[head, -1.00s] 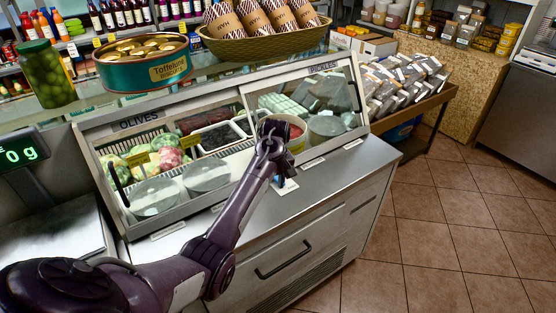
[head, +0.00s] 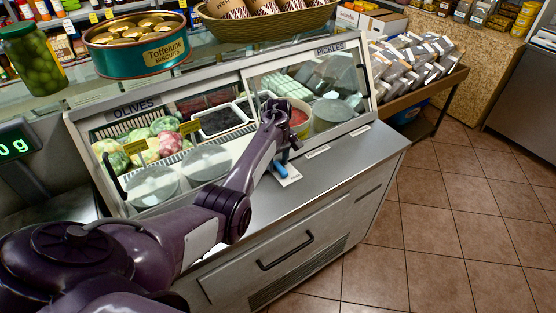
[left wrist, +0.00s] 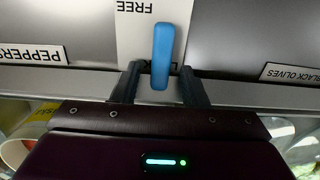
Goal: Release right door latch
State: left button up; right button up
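The blue latch lever (head: 281,168) is on the front ledge of the glass display case, below the right door (head: 308,90) marked PICKLES. In the left wrist view the lever (left wrist: 164,55) lies over a white card (left wrist: 140,38) reading FREE; another word is partly hidden behind the lever. My left gripper (left wrist: 160,86) is open, with one finger on each side of the lever's near end and visible gaps between. In the head view my left gripper (head: 284,158) is above the ledge at the lever. My right gripper is not in view.
The left door (head: 165,160), marked OLIVES, has a dark handle. A biscuit tin (head: 138,50), a jar (head: 33,60) and a basket (head: 265,28) stand on the case top. A drawer handle (head: 285,251) is below the ledge. Tiled floor (head: 440,230) is clear at right.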

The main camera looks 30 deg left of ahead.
pick_arm(q)
jog(key=shift+s+d+r, duration=0.1)
jog(key=c, duration=0.9)
grip_shut()
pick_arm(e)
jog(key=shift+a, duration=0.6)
